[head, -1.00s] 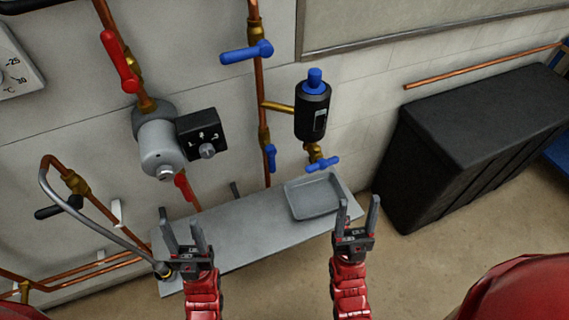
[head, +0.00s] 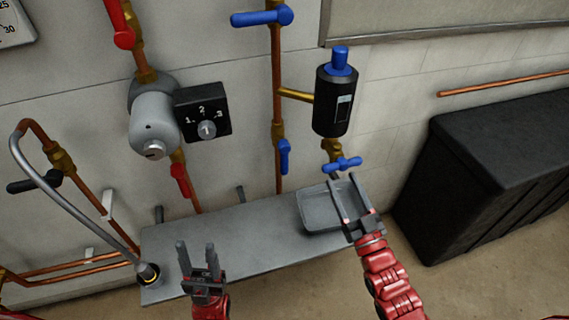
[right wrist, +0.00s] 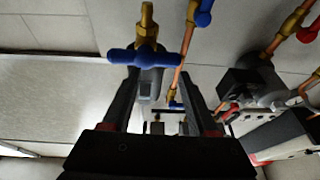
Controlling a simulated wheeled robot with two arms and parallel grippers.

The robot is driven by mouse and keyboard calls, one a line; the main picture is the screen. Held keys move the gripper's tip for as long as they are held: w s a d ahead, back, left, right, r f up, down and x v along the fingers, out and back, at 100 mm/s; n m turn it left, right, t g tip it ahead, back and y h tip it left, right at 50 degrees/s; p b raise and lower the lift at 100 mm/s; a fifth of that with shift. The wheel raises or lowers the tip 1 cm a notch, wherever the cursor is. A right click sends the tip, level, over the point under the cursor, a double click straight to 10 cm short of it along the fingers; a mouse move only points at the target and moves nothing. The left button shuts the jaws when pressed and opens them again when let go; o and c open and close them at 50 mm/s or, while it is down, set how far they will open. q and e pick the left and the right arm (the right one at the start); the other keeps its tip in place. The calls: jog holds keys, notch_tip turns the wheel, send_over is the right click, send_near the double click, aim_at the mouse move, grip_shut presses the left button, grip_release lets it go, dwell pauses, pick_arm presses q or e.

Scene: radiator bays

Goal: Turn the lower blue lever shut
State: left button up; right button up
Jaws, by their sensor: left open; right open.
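The lower blue lever (head: 284,157) hangs down along the copper pipe, just below a brass fitting, in the head view. My right gripper (head: 349,200) is open and empty, to the right of and below this lever, apart from it. It appears in front of the grey tray, just below the blue tap handle. In the right wrist view a blue T-shaped handle (right wrist: 145,57) shows near the open fingers; whether they touch it is unclear. A blue lever, likely the lower one, is cut off at the top (right wrist: 203,18). My left gripper (head: 200,268) is open and empty, lower left.
An upper blue lever (head: 262,17) lies roughly horizontal on the same pipe. A black cylinder (head: 333,103) with a blue cap stands right of it, above the blue tap handle (head: 342,164). A grey tray (head: 318,217) rests on the shelf (head: 240,238). A red lever (head: 181,180) hangs left.

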aim_at(286, 163)
jog(key=a+f+n+g+y, duration=0.1)
jog(key=a+f+g, duration=0.4)
jog(key=a+f, duration=0.1)
jog(key=b+x, duration=0.1)
jog(key=x, duration=1.5)
jog(key=shift+w+a+r, duration=0.1)
jog(key=shift+r, duration=0.05)
grip_shut()
dwell(0.5)
